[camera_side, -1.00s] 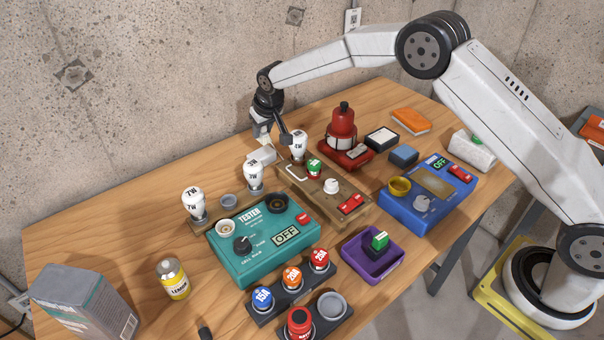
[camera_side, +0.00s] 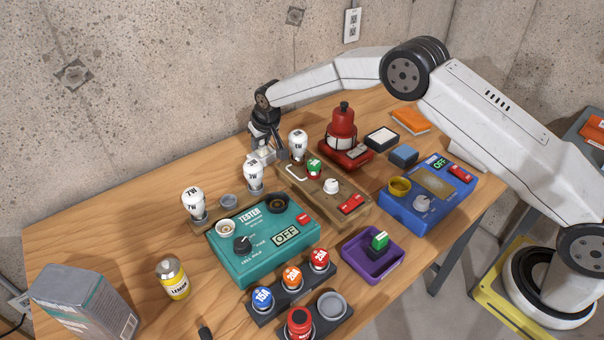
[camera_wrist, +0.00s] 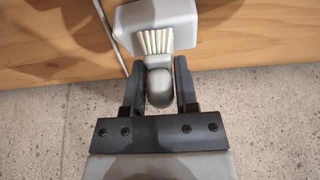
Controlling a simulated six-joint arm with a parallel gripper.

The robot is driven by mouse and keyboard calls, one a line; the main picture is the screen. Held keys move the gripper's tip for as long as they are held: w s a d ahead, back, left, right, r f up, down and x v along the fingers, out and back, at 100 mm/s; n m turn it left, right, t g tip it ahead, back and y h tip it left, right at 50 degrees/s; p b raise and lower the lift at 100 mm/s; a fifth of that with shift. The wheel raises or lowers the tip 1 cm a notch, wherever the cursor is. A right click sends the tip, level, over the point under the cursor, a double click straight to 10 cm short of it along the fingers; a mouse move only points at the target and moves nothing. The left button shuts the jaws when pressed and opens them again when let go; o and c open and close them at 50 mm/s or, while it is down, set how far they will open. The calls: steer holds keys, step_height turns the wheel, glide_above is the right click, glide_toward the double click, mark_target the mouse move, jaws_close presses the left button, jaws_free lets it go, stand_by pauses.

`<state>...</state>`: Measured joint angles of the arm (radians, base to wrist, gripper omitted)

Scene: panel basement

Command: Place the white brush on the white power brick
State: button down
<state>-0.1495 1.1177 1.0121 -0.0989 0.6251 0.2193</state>
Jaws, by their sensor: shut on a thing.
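The white power brick (camera_wrist: 178,14) lies on the table near the wall, at the top of the wrist view. My gripper (camera_wrist: 159,64) is shut on the white brush (camera_wrist: 157,42), with its rounded grey handle end between the fingers. The pale bristles point away from me and overlap the near part of the brick in the wrist view. I cannot tell whether brush and brick touch. In the side view my gripper (camera_side: 267,154) is low at the back of the table, and it largely hides the brush and brick.
White bulbs (camera_side: 298,144) stand close to my gripper, by a wooden switch board (camera_side: 318,186). A teal tester (camera_side: 262,243) is in front, and a red lantern (camera_side: 342,130) stands to the right. The concrete wall is close behind. The back left of the table is clear.

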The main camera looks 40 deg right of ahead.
steer(key=shift+f, duration=0.15)
steer(key=shift+c, duration=1.9)
jaws_free()
steer(key=v, duration=1.2)
steer(key=s+d+f, duration=0.1)
steer(key=s+d, duration=0.2)
steer(key=s, duration=0.8)
steer(key=s+d+g, duration=0.1)
steer(key=s+d, duration=0.2)
steer(key=s, duration=0.8)
steer(key=s+d+f+g, duration=0.1)
steer(key=s+d, duration=0.2)
steer(key=s, duration=0.8)
steer(key=shift+s+f, duration=0.3)
steer(key=shift+s, duration=0.05)
